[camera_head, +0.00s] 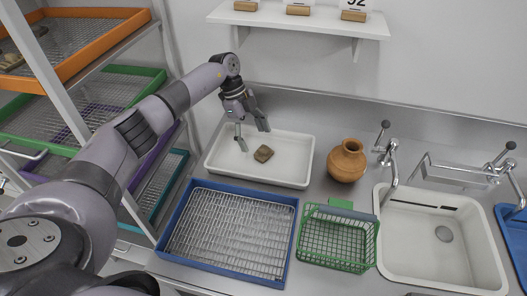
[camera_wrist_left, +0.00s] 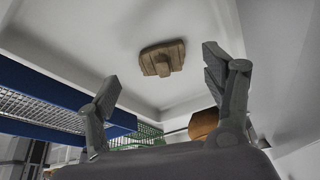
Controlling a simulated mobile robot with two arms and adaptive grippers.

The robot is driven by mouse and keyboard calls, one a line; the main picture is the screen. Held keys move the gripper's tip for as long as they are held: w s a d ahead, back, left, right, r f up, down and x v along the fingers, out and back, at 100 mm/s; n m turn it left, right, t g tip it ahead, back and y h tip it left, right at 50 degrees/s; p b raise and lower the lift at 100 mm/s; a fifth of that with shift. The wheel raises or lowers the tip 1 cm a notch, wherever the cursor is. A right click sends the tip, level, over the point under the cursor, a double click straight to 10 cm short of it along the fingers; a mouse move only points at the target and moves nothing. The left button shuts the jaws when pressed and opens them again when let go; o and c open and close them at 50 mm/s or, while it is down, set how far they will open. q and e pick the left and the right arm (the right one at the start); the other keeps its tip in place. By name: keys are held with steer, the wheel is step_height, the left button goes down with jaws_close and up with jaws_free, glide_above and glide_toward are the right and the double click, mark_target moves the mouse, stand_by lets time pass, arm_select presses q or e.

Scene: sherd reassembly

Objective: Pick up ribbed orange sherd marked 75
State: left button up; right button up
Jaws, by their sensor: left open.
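A brown sherd (camera_head: 263,153) lies in the white tray (camera_head: 230,176) on the counter in the head view. No marking or ribs can be made out on it at this size. In the left wrist view the sherd (camera_wrist_left: 162,58) shows as an orange-brown piece with a raised block in its middle. My left gripper (camera_head: 254,137) is open above the tray, a little left of and above the sherd. In the left wrist view its two fingers (camera_wrist_left: 158,75) are spread wide with nothing between them, and the sherd lies beyond their tips. My right gripper is not in view.
A blue-rimmed wire rack (camera_head: 291,243) and a green basket (camera_head: 337,222) stand in front of the tray. A shelf (camera_head: 300,22) hangs above. A rack with coloured trays stands left.

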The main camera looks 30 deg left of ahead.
mark_target(259, 149)
arm_select(q)
steer(key=x, duration=0.4)
steer(key=shift+w+p, duration=0.1)
steer(key=shift+p, duration=0.3)
steer(key=shift+c, duration=0.5)
steer(key=c, duration=1.4)
steer(key=shift+r, duration=0.1)
steer(key=shift+c, duration=0.2)
